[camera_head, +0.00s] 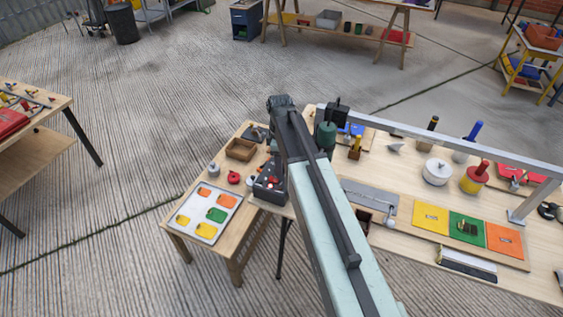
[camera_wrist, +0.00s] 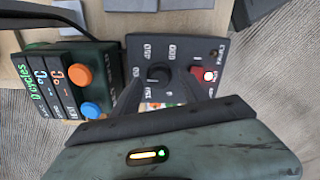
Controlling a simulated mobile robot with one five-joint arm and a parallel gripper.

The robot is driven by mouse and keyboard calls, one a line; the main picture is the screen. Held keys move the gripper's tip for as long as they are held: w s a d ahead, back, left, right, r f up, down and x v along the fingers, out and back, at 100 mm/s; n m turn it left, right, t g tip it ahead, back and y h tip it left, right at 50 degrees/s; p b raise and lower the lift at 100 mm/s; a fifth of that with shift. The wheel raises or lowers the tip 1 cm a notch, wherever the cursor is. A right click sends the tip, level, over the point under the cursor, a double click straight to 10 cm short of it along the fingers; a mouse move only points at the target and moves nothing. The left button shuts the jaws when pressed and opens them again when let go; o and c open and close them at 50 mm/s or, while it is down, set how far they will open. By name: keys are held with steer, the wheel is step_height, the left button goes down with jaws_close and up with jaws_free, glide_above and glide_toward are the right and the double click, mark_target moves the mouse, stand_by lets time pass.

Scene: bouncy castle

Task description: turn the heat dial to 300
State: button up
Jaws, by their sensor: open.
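The heat dial (camera_wrist: 157,74) is a small round black knob on the face of a dark control box (camera_wrist: 140,47), seen in the wrist view. Printed numbers ring the dial, too small and tilted to read surely, so I cannot tell its setting. A lit red switch (camera_wrist: 207,75) sits to its right on the same box. My gripper (camera_wrist: 164,83) is open, its dark fingers spread either side of the dial; I cannot tell if they touch it. In the head view the box (camera_head: 268,186) stands partly behind my arm, which hides the gripper.
A green-black counter box (camera_wrist: 92,88) with orange and blue buttons stands close left of the control box. In the head view, a tray of coloured pieces (camera_head: 209,214), a red object (camera_head: 233,177) and a wooden box (camera_head: 241,149) lie nearby. A metal rail (camera_head: 440,142) crosses the right-hand table.

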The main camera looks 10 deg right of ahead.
step_height(320, 180, up, 8)
steer(key=p, duration=0.6)
steer(key=shift+f+p, duration=0.25)
steer(key=shift+p, duration=0.15)
steer(key=shift+f, duration=0.15)
steer(key=shift+s, duration=0.35)
steer(key=s+m, duration=1.3)
steer(key=shift+s+m, duration=0.15)
steer(key=shift+m, duration=0.25)
